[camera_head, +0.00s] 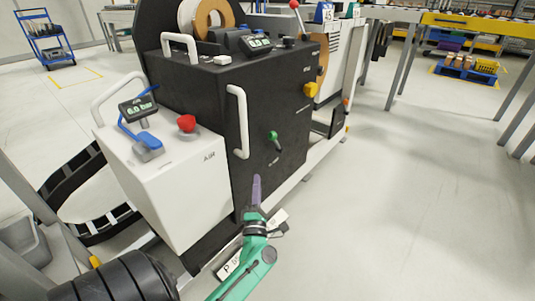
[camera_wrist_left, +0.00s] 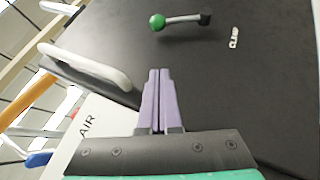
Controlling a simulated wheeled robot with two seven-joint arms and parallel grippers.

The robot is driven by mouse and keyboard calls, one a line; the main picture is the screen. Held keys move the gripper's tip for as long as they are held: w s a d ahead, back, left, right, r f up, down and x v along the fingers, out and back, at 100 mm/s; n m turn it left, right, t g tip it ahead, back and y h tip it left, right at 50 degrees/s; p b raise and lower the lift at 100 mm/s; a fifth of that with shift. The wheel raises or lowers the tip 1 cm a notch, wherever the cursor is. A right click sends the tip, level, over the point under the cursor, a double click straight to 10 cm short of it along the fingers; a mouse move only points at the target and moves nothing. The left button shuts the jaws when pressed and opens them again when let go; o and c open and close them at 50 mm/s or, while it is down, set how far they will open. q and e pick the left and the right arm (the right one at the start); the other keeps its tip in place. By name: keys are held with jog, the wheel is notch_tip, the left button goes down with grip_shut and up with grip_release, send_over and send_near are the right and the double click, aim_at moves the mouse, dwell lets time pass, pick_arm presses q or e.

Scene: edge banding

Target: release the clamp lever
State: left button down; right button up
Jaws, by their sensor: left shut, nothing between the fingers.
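The clamp lever (camera_head: 274,138) has a green knob and a short arm, and is mounted on the side of the black machine (camera_head: 205,85). In the left wrist view the lever (camera_wrist_left: 182,20) lies near the top, with its green knob at the left end, its dark pivot at the right and a partly legible "CLAMP" label beside it. My left gripper (camera_head: 256,182) has purple fingers, shut and empty, below the lever in the head view and apart from it. In the left wrist view the closed fingertips (camera_wrist_left: 157,72) point toward the lever. My right gripper is not in view.
A white handle (camera_head: 238,122) stands out from the black panel left of the lever. A white box (camera_head: 175,180) marked "AIR" with a red knob (camera_head: 186,123) and a gauge stands further left. A yellow knob (camera_head: 311,90) is at the upper right. Open floor (camera_head: 410,200) lies to the right.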

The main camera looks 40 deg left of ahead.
aim_at(277, 143)
pick_arm(q)
jog(key=shift+w, duration=0.1)
jog(key=x, duration=0.4)
jog(key=w+d+b+x, duration=0.1)
jog(key=x, duration=0.3)
jog(key=d+b+x, duration=0.1)
jog(key=x, duration=0.3)
jog(key=shift+w+a+r, duration=0.1)
jog(key=shift+w+r, duration=0.35)
jog(key=shift+w, duration=0.05)
